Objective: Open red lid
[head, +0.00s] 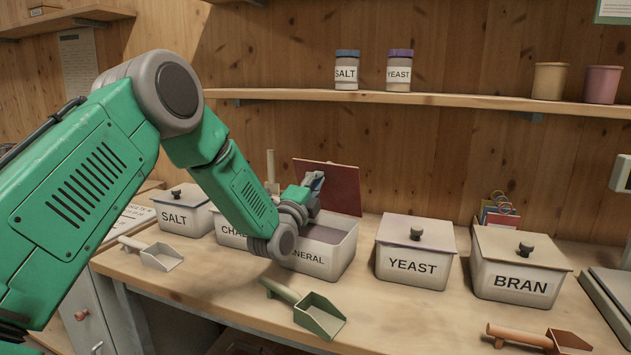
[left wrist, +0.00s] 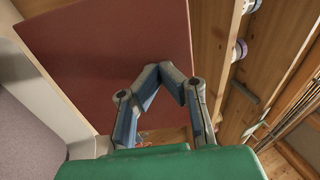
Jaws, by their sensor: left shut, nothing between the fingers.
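The red lid (head: 338,190) stands raised, tilted up at the back of a white container (head: 343,262) whose partly hidden label reads "NERAL". The container's top is open and its grey-brown inside shows. My left gripper (head: 316,179) is shut and empty, above the container in front of the lid's left part. In the left wrist view the lid's red face (left wrist: 95,65) is large and the gripper fingertips (left wrist: 173,72) meet near its right edge. I cannot tell whether they touch it. My right gripper is not in view.
A yeast box (head: 413,264) and a bran box (head: 520,285) stand right of the open container. A salt box (head: 182,216) is at the left. A green scoop (head: 320,315), a white scoop (head: 160,260) and a brown scoop (head: 565,342) lie along the front. A shelf (head: 450,99) runs above.

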